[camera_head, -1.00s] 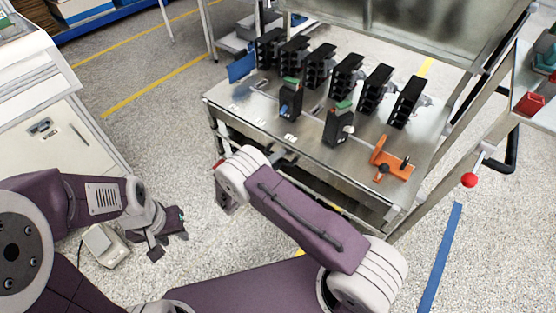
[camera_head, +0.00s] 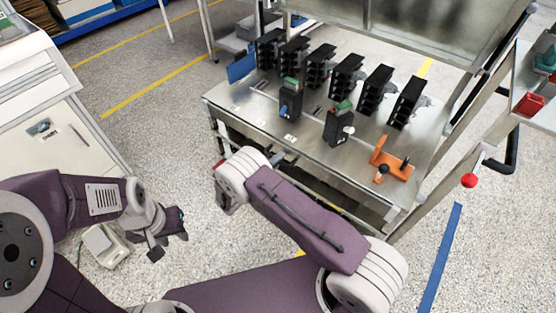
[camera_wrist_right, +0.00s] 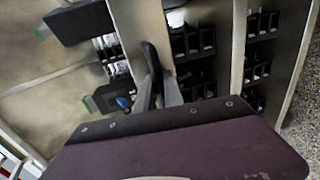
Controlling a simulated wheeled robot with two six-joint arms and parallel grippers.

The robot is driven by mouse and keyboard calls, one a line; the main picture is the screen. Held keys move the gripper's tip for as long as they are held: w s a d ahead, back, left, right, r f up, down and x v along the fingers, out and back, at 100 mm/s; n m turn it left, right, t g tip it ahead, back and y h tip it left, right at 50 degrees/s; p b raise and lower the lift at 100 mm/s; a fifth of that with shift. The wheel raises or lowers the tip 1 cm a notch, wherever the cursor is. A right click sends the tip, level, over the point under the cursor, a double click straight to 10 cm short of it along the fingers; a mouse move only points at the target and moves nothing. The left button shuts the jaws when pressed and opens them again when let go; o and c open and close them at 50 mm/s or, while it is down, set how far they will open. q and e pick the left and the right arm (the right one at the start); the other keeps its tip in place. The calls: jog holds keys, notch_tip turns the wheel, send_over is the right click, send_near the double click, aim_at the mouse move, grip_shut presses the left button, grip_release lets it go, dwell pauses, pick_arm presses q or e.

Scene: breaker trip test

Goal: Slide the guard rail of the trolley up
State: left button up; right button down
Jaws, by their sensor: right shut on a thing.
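The trolley (camera_head: 262,120) is a metal bench with a steel top, seen at the upper middle and right of the head view. My right gripper (camera_wrist_right: 158,92) is shut on a dark upright piece (camera_wrist_right: 152,62), which looks like part of the guard rail, in the right wrist view. In the head view my right wrist is at the trolley's front left, and the arm hides the fingers and most of the rail. My left gripper (camera_head: 169,236) is open and empty above the floor, apart from the trolley.
Black breakers (camera_head: 347,75) stand in a row on the trolley top, with two more in front. An orange clamp (camera_head: 390,160) is near its right end. A white cabinet (camera_head: 55,130) stands left. A red-knobbed lever (camera_head: 469,180) is at the right.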

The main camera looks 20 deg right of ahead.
aim_at(278, 148)
dwell(0.7)
notch_tip(278, 148, up, 7)
jog(key=p, duration=0.4)
jog(key=shift+f+p, duration=0.15)
jog(key=shift+p, duration=0.2)
jog(key=shift+w+f, duration=0.1)
jog(key=c, duration=1.5)
grip_release()
jog(key=shift+o, duration=0.2)
jog(key=shift+a, duration=0.1)
jog(key=p+v, duration=0.1)
jog(key=v, duration=0.8)
